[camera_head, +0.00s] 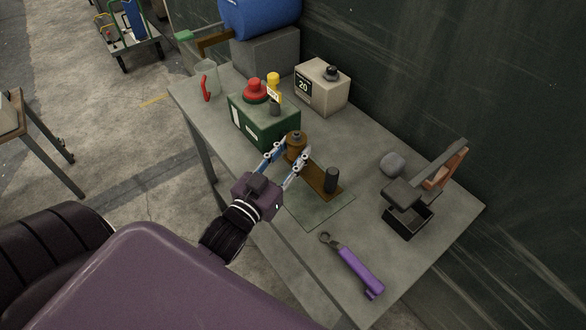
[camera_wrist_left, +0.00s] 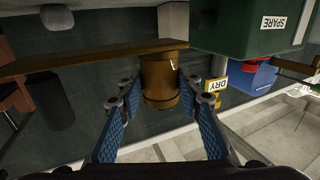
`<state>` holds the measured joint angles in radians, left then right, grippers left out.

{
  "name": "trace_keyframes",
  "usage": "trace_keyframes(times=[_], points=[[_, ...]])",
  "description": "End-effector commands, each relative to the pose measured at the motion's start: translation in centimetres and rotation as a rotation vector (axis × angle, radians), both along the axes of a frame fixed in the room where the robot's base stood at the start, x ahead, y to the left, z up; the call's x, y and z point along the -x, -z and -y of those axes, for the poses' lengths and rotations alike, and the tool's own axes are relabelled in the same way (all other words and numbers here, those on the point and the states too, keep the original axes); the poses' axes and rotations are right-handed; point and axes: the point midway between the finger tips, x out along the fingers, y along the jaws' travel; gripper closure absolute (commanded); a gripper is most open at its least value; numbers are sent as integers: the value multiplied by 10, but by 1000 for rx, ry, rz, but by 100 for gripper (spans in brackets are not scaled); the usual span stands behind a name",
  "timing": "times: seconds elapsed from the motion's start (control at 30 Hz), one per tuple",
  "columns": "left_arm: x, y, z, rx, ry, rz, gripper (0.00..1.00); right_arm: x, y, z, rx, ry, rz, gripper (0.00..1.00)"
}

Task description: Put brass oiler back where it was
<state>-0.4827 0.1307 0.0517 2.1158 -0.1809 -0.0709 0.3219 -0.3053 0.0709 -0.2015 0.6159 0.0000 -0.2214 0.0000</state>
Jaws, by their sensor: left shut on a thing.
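The brass oiler (camera_head: 296,140) is a small brown-gold cylinder with a darker top. My left gripper (camera_head: 283,153) is shut on it at the near end of the green box. In the left wrist view the oiler (camera_wrist_left: 160,82) stands between the blue-padded fingers (camera_wrist_left: 165,95). A brown wooden strip (camera_head: 318,178) runs from beside the oiler toward a dark cylinder (camera_head: 331,180). I cannot tell whether the oiler touches the strip. My right gripper is not in view.
The green box (camera_head: 256,127) has red and yellow items on top. A beige box (camera_head: 322,88) marked 20 stands behind. A translucent mat (camera_head: 315,217) lies near the front edge. A purple-handled tool (camera_head: 358,272), a grey lump (camera_head: 392,163) and a dark stand (camera_head: 405,212) are at right.

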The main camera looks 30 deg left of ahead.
Motion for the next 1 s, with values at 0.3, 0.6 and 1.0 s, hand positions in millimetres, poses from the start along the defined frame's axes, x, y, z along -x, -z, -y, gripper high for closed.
trace_keyframes(times=[0.3, 0.6, 1.0], points=[[0, 36, 0, 0, -1, 3, 99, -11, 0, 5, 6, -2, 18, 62], [0, 65, 0, 0, 0, 5, 99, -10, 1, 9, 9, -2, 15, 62], [0, 69, 0, -1, 0, 2, 61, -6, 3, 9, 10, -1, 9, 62]])
